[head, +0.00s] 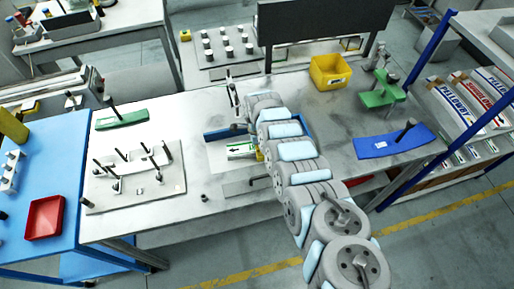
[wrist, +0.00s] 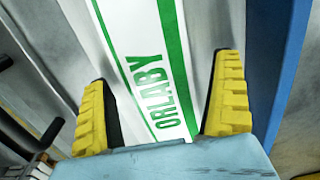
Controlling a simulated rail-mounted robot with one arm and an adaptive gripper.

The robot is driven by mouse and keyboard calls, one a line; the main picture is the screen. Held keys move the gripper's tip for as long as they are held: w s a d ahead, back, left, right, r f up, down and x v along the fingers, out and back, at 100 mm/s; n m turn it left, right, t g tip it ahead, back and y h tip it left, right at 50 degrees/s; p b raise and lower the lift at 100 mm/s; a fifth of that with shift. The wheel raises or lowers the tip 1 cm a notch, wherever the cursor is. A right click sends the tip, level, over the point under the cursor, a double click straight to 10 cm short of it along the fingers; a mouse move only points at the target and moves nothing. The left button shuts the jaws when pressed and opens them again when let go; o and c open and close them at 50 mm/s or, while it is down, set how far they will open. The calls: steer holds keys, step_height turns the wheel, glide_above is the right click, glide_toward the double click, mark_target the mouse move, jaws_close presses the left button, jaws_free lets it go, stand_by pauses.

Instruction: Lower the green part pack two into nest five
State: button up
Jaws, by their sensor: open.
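A white pack with green stripes and the lettering ORLABY (wrist: 148,62) lies between my gripper's (wrist: 162,106) two yellow fingers in the wrist view. The fingers are open, one on each side of it, and I cannot tell whether either touches it. In the head view the white and green pack (head: 240,150) lies by the end of my arm, at a blue-edged holder (head: 222,132) on the grey table. My arm covers much of that holder and the fingers there. I cannot make out nest numbers or which nest the pack is at.
Left of the holder is a pale plate with several upright pegs (head: 172,184). A green block (head: 122,120) lies behind it. A yellow bin (head: 330,72), a green fixture (head: 384,96) and a blue plate (head: 388,146) are to the right. A blue wall (wrist: 296,65) runs along the wrist view's right.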

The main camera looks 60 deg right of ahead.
steer(key=c, duration=1.3)
steer(key=shift+c, duration=0.2)
steer(key=shift+r, duration=0.1)
